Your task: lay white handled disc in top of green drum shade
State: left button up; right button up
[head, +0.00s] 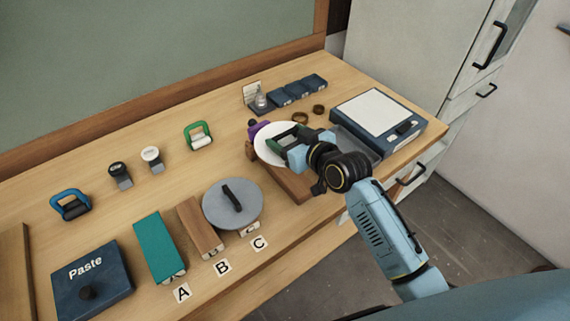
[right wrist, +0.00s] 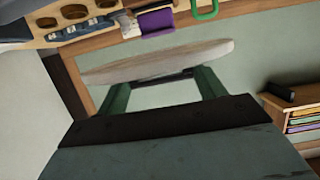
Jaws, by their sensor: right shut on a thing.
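My right gripper (head: 285,139) is over the back right of the table, with its green fingers shut on the white handled disc (head: 266,150). In the right wrist view the disc (right wrist: 150,62) shows nearly edge-on beyond the fingertips (right wrist: 161,80), with a dark bar between them. The disc is held above a brown wooden board. I cannot make out a green drum shade in either view. My left gripper is not in view.
A grey handled disc (head: 225,207) lies by label C, near a brown block (head: 199,229) and teal block (head: 160,246). A green-handled tool (head: 198,136) stands behind. A purple item (head: 257,128) is partly hidden by the white disc. A scale-like device (head: 377,115) stands right.

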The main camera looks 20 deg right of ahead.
jog(key=shift+f, duration=0.1)
send_over(289, 172)
notch_tip(289, 172, down, 5)
jog(key=shift+a+f+b, duration=0.1)
jog(key=shift+f+b, duration=0.1)
jog(key=shift+b, duration=0.25)
jog(key=shift+f, duration=2)
jog(key=shift+f, duration=0.15)
jog(key=o, duration=0.6)
jog(key=shift+f+b, duration=0.15)
jog(key=shift+b, duration=0.15)
jog(key=o, duration=0.5)
